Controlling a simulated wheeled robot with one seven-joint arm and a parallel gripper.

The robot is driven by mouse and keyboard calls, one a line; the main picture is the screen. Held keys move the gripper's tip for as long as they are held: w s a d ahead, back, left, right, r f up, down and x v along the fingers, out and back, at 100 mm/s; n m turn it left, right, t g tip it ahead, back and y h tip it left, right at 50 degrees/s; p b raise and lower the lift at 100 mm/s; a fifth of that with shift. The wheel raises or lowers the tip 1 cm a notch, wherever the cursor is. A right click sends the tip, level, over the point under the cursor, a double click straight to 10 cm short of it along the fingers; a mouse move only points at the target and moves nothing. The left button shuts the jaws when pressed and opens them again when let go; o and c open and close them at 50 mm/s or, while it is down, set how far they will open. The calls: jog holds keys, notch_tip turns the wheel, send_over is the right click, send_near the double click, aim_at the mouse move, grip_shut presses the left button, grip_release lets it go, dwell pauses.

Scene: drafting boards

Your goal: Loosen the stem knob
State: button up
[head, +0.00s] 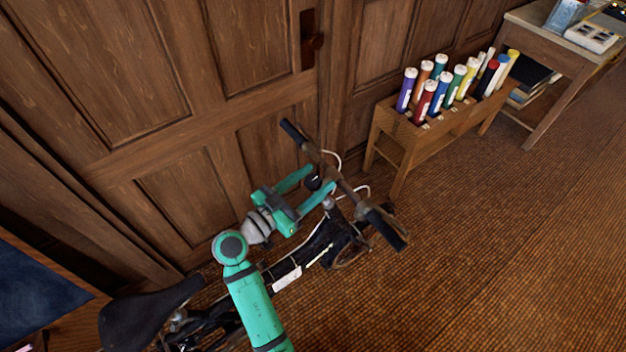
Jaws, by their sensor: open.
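A bicycle stands by the wood-panelled wall, with its handlebar (341,184) running from upper left to lower right. A small dark rounded piece at the stem, which looks like the stem knob (313,183), shows just below the bar. My green gripper (321,177) is open, with one finger on each side of this dark piece. I cannot tell whether either finger touches it. My gripper body and wrist hide part of the bicycle frame.
The black saddle (150,314) is at lower left. A wooden rack (405,152) with several coloured tubes stands along the wall, and a desk (545,40) is beyond it. A dark board (40,295) is at far left. The carpet (500,250) at right is clear.

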jog(key=c, duration=1.1)
jog(key=shift+o, duration=0.2)
